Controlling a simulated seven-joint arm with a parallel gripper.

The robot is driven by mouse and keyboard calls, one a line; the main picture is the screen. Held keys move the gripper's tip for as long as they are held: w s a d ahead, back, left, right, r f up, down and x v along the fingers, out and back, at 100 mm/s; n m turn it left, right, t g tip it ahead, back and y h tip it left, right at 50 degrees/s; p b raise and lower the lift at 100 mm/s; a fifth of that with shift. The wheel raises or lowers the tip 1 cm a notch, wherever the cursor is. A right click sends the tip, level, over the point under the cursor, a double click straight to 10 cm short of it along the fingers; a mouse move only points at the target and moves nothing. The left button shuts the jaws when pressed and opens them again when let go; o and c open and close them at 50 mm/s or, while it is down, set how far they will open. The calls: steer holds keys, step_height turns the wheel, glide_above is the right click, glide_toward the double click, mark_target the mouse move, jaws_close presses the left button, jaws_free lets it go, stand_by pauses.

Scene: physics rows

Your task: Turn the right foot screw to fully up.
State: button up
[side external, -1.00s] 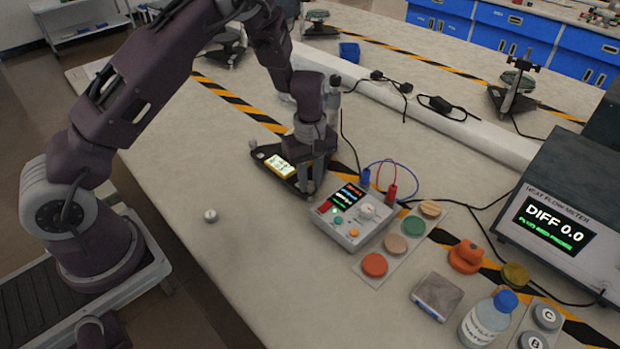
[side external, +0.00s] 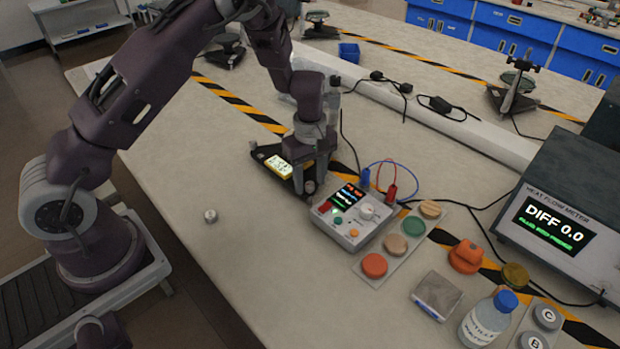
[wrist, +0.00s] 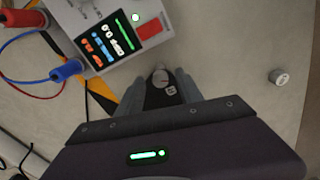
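A black triangular base (side external: 268,152) with a yellow-framed lit display (side external: 279,166) stands on the bench. A grey foot screw (side external: 309,187) is at its near corner; another foot (side external: 253,145) is at its left corner. My gripper (side external: 316,168) points down over the base's right side and hides part of it. In the wrist view, my gripper's fingers (wrist: 160,90) stand on either side of a round grey screw head (wrist: 161,75) with a dark mark, at a black corner of the base. A gap seems to show beside the head; contact is unclear.
A grey control box (side external: 350,217) with a screen stands just right of the base, with red and blue plugs and cables behind it. A small grey cylinder (side external: 210,216) lies on clear bench to the left. Coloured discs (side external: 374,265) lie farther right.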

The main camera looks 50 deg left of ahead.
mark_target(310, 184)
step_height(310, 184, up, 7)
steer(key=shift+r, duration=0.1)
stand_by(0.3)
steer(key=shift+r, duration=0.2)
steer(key=s+d+r+m+t+h, duration=0.1)
steer(key=s+d+r+m, duration=0.1)
steer(key=s+r+m, duration=0.5)
steer(key=s+d+r+m+t+h, duration=0.1)
steer(key=s+d+r+t, duration=0.1)
steer(key=s+r, duration=0.65)
steer(key=s+r+m+t+y, duration=0.1)
steer(key=s+r+m, duration=0.1)
steer(key=s, duration=0.4)
steer(key=s+r+m+t+y, duration=0.1)
steer(key=s+r+m, duration=0.2)
steer(key=s+m, duration=0.2)
steer(key=shift+s+a+t, duration=0.3)
steer(key=shift+s+a, duration=0.15)
steer(key=shift+s, duration=0.3)
